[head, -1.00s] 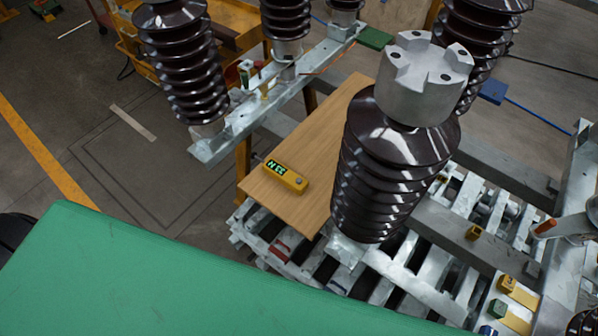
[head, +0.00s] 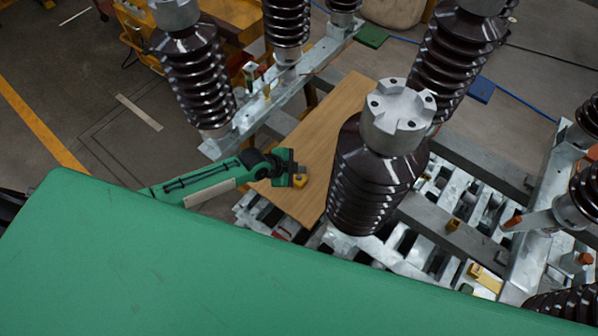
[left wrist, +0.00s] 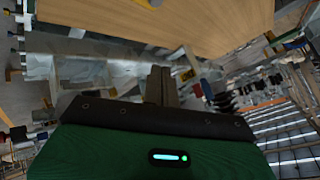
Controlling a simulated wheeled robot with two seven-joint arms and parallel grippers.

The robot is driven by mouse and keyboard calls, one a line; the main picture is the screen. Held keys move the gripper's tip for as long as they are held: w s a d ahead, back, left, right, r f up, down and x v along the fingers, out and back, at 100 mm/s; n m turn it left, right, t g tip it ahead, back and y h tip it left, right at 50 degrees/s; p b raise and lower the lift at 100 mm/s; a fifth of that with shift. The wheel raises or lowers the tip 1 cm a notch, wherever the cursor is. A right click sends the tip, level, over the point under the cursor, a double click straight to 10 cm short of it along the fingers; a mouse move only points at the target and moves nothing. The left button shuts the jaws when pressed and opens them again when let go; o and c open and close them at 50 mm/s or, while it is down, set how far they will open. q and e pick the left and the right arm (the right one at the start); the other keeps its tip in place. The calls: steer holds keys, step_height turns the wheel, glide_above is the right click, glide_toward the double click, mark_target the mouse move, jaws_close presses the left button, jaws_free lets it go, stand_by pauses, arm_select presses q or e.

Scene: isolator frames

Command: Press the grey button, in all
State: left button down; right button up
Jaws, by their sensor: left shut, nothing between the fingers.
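A small yellow box (head: 300,182) lies on a wooden board (head: 325,140). Most of it is hidden behind my left gripper (head: 298,169); only its right end shows, and I cannot make out the grey button clearly in the head view. In the left wrist view a bit of the yellow box (left wrist: 145,3) shows at the top edge, with a greyish spot on it. The left gripper's fingers (left wrist: 161,84) are shut and empty. I cannot tell whether they touch the box. My right gripper is not in view.
A large dark ribbed insulator (head: 365,180) with a grey metal cap stands right of the board. More insulators (head: 195,80) stand behind on a metal beam (head: 260,105). A green surface (head: 200,260) fills the lower left. Slatted metal framework (head: 440,240) lies at the right.

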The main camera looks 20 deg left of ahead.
mark_target(299, 178)
arm_select(q)
steer(key=shift+w+a+r+m, duration=0.7)
steer(key=shift+w+a+r, duration=0.25)
steer(key=shift+w+r, duration=0.2)
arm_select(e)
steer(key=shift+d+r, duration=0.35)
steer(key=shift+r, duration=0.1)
arm_select(q)
steer(key=shift+f, duration=0.15)
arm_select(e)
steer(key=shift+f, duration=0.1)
